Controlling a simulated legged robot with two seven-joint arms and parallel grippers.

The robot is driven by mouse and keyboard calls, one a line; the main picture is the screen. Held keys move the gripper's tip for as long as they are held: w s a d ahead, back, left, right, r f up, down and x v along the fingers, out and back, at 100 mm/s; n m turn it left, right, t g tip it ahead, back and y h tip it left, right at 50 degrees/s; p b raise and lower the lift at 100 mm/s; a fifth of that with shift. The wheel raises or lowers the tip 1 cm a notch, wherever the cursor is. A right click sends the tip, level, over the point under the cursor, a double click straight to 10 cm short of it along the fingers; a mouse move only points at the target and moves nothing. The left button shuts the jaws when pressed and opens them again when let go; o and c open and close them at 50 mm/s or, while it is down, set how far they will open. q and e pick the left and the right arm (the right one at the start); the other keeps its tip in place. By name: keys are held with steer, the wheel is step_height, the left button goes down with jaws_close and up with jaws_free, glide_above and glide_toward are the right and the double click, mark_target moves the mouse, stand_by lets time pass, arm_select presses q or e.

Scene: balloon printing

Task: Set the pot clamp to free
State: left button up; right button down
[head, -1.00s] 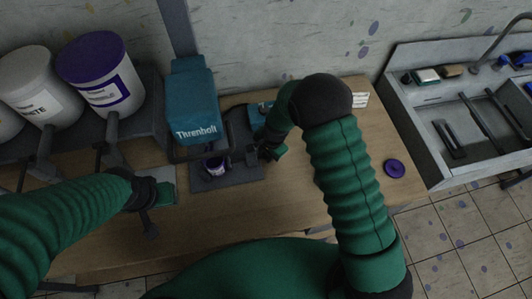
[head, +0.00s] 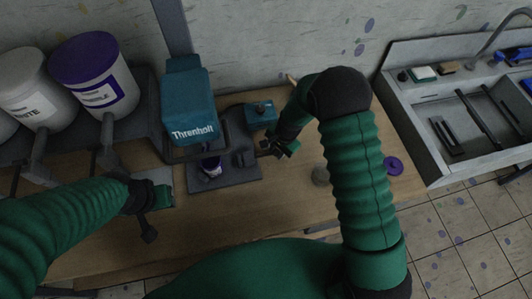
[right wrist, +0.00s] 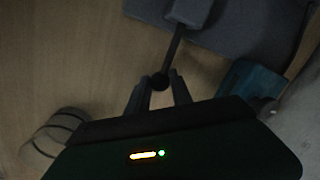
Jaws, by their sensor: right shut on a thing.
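The teal Threnholt machine (head: 190,105) stands on the wooden bench, with a small purple-and-white pot (head: 211,168) under its head. The pot clamp's dark lever (right wrist: 174,50) runs from a grey block (right wrist: 190,10) to a black ball end (right wrist: 159,81) in the right wrist view. My right gripper (right wrist: 160,88) is shut on that ball end. In the head view my right gripper (head: 270,149) is just right of the machine's base. My left gripper (head: 150,212) is over the bench at left, and its jaws are unclear. The clamp's jaws around the pot are too small to judge.
A teal box (head: 262,114) sits behind my right gripper. White tubs (head: 95,75) stand at left, and a sink (head: 465,120) at right. The bench front is clear.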

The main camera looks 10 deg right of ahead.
steer(key=shift+w+d+r, duration=0.2)
steer(key=shift+w+d, duration=0.05)
steer(key=shift+d, duration=0.1)
steer(key=c, duration=1.4)
jaws_free()
steer(key=shift+a, duration=0.1)
steer(key=shift+o, duration=1.3)
steer(key=shift+s, duration=0.2)
steer(key=shift+d, duration=0.2)
